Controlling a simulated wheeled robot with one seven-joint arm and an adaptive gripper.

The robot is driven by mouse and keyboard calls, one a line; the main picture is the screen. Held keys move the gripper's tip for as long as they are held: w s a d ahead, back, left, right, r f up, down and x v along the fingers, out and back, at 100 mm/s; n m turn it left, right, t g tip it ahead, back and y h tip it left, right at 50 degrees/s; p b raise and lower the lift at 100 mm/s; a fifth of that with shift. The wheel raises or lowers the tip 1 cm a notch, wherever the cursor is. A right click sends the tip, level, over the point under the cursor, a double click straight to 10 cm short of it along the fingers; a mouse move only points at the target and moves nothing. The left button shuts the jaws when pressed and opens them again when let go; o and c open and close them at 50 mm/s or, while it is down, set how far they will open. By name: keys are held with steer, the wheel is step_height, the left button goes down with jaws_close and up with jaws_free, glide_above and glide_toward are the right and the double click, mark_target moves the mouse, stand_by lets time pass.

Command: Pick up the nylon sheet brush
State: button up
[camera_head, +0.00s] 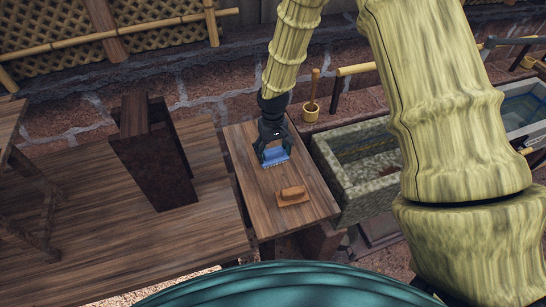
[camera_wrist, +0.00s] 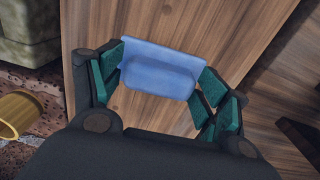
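A blue brush-like block with a thin flat sheet edge (camera_head: 274,157) is at the right-hand wooden table, below my gripper (camera_head: 272,150). I take it to be the nylon sheet brush. In the wrist view the blue brush (camera_wrist: 158,70) lies between the green finger pads of my gripper (camera_wrist: 160,80). The fingers are spread wide, one at each end of it, and look very close to it or touching. I cannot tell whether they press on it, or whether it rests on the wood or is just above it.
A tan wooden brush (camera_head: 292,196) lies on the same narrow table (camera_head: 262,205), nearer me. A stone trough (camera_head: 350,190) stands right of the table. A yellow cup with a ladle (camera_head: 311,112) is behind. A dark upright stand (camera_head: 155,160) is on the wide platform at left.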

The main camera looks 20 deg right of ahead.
mark_target(273, 150)
steer(key=c, duration=0.6)
steer(key=shift+o, duration=0.2)
steer(key=shift+r, duration=0.15)
steer(key=shift+r+b, duration=1.35)
steer(key=shift+r, duration=3.55)
